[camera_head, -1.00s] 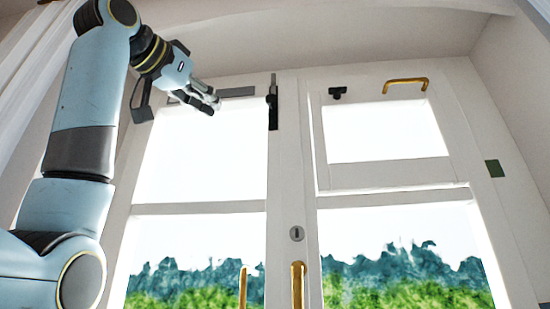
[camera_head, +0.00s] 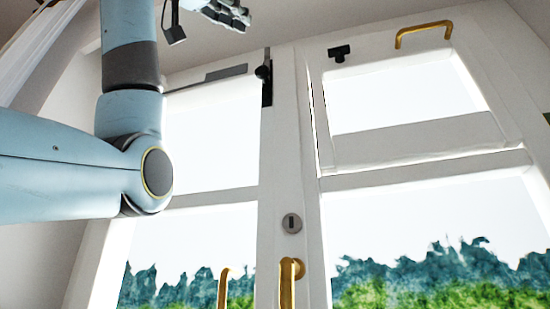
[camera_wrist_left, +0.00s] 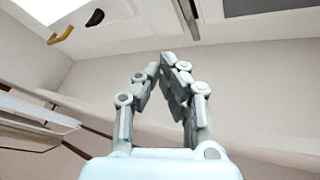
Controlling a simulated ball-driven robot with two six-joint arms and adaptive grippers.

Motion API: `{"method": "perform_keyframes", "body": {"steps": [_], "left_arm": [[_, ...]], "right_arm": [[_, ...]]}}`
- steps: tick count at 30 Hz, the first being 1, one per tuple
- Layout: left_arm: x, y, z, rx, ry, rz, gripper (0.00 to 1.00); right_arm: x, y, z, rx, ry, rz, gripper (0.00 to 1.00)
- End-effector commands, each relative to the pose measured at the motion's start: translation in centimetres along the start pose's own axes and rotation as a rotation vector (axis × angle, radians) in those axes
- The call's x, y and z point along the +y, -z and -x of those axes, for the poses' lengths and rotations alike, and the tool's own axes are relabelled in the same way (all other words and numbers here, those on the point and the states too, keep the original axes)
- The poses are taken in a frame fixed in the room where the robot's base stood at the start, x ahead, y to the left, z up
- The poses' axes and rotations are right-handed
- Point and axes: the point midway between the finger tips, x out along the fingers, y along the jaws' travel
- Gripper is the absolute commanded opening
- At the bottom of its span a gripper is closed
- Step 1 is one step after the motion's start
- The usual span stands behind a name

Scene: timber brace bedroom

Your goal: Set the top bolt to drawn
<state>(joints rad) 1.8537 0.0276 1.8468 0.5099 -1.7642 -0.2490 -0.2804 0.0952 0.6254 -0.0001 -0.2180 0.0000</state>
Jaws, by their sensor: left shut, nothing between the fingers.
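The top bolt (camera_head: 267,90) is a narrow black fitting with a round knob, upright near the top of the window's middle stile. Its upper end reaches the top of the frame; I cannot tell from here whether it is drawn. My left gripper (camera_head: 240,18) is above and left of the bolt, at the top edge of the head view, apart from it and partly cut off. In the left wrist view its fingertips (camera_wrist_left: 168,60) are closed together with nothing between them. My right gripper is not in view.
A grey plate (camera_head: 226,72) lies along the left sash's top rail. The right vent pane has a black catch (camera_head: 339,53) and a brass handle (camera_head: 424,32). Lower down are a keyhole plate (camera_head: 292,223) and brass handles (camera_head: 290,282). My left arm covers the left side.

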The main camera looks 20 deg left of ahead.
Motion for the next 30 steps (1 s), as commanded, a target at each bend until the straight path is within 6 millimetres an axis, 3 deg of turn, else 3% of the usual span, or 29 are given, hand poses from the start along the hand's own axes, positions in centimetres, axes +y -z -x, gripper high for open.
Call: {"method": "perform_keyframes", "body": {"steps": [6, 9, 14, 19, 25, 30], "left_arm": [[0.0, 0.0, -0.1, 0.000, 0.000, 0.001, 0.00], [0.0, 0.0, -0.5, -0.001, -0.001, 0.001, 0.00], [-0.1, 0.1, -2.6, -0.003, -0.004, 0.004, 0.00], [-0.1, 0.3, -6.2, -0.003, -0.004, 0.004, 0.00], [-0.1, 0.2, -10.4, -0.003, -0.004, 0.003, 0.00], [-0.2, -2.5, -9.3, -0.003, 0.002, 0.001, 0.00]], "right_arm": [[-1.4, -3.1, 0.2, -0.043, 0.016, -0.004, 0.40], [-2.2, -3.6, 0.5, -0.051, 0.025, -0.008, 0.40], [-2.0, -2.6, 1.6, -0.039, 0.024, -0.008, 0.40], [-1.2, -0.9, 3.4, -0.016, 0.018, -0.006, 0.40], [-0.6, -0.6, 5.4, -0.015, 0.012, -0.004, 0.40], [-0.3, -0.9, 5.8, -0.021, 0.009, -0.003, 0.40]]}}
